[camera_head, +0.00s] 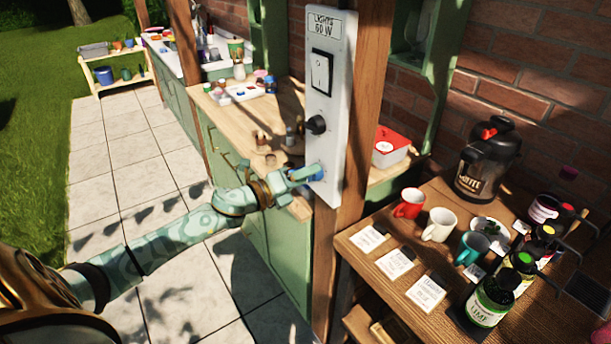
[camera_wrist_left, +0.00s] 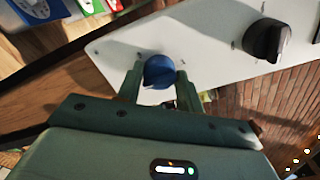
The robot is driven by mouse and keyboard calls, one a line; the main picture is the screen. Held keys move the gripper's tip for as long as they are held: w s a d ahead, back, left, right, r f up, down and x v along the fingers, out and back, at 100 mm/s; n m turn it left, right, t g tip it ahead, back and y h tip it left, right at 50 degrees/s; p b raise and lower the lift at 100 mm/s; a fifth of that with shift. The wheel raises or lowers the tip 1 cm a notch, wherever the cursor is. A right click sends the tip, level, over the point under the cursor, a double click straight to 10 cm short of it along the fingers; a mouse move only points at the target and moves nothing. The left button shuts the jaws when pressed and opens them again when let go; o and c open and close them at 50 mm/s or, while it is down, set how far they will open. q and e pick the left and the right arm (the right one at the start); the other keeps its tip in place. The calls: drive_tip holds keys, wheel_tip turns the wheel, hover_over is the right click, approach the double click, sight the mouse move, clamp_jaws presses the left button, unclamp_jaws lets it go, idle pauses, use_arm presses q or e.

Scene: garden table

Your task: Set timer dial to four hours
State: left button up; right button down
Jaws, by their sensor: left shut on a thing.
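A blue dial (camera_wrist_left: 158,71) is at the panel's lower end, mostly hidden by my fingers in the head view. My left gripper (camera_wrist_left: 160,83) is shut on the blue dial, one finger on each side. The dial's marks are too small to read. My right gripper is not in view.
A wooden side table (camera_head: 361,271) at the right holds mugs, cards, bottles and a black coffee flask (camera_head: 487,160). A wooden counter (camera_head: 270,114) with small jars and a tray lies behind the panel. The paved floor at the left is clear.

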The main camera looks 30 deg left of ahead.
use_arm(q)
drive_tip(key=shift+f, duration=0.1)
drive_tip(key=o, duration=1)
drive_tip(key=shift+s, duration=0.1)
drive_tip(key=v, duration=1.6)
drive_tip(key=shift+s+a, duration=0.1)
